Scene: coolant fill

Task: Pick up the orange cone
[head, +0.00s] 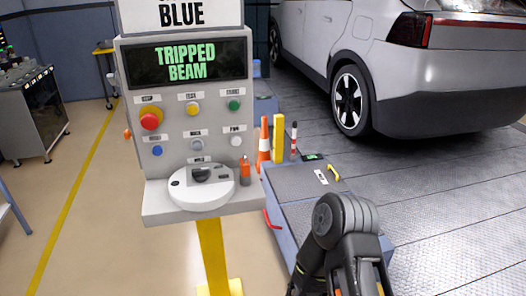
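The orange cone (264,142) has pale bands and stands upright just right of the control panel, beside a short yellow post (278,138). Its lower part is near the far end of a low grey-blue cabinet, and its base is not clearly seen. My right arm rises from the bottom edge, right of centre, well in front of the cone and apart from it. I cannot see its gripper fingers. My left gripper is not in view.
The control panel (220,112) reads "TRIPPED BEAM" and has several buttons. Its shelf holds a white round device (201,190) and a small orange cylinder (245,172). The low cabinet (290,181) has a yellow handle. A silver car (440,75) stands behind.

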